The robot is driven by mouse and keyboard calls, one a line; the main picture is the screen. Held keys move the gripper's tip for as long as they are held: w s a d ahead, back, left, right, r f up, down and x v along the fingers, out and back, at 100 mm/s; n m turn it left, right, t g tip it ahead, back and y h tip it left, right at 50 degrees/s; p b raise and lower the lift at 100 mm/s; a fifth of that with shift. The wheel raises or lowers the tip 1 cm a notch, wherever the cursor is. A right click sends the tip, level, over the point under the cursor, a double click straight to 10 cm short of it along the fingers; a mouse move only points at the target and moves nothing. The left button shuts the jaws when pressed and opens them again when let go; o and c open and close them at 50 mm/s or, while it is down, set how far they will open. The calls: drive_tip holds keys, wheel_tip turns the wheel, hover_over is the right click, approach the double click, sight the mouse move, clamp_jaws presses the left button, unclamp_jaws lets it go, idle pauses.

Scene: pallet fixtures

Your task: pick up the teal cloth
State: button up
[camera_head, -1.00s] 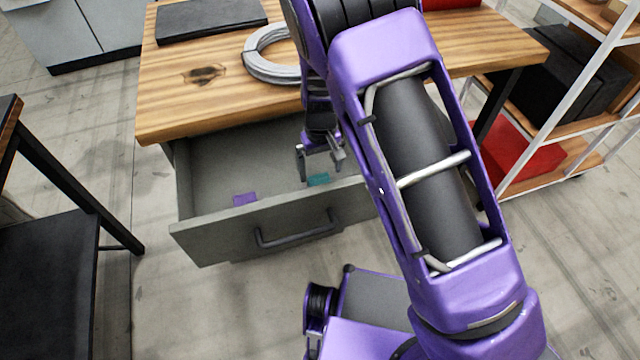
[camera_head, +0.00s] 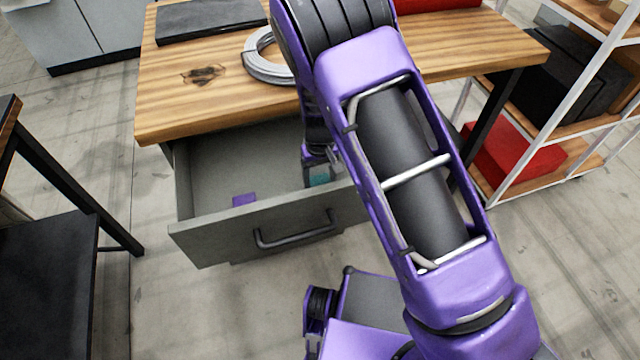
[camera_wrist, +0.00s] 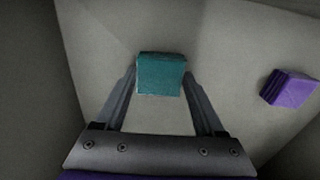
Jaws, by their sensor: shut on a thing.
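The teal cloth (camera_wrist: 161,74) is a small folded square, seen between the tips of my gripper (camera_wrist: 160,82) in the wrist view. The fingers are shut on its two sides. In the head view the teal cloth (camera_head: 319,178) shows in the open drawer, near its front wall, with my gripper (camera_head: 320,172) down over it. Whether the cloth still touches the drawer floor I cannot tell.
A folded purple cloth (camera_head: 244,199) lies in the drawer (camera_head: 270,232) to the left; in the wrist view the purple cloth (camera_wrist: 289,88) is at the right. The drawer walls stand close around my gripper. The wooden tabletop (camera_head: 200,105) overhangs the drawer's back, with a cable coil (camera_head: 262,68) on it.

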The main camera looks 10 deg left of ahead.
sight(320, 182)
wheel_tip(320, 182, up, 10)
drive_tip(key=p, duration=0.1)
idle(0.5)
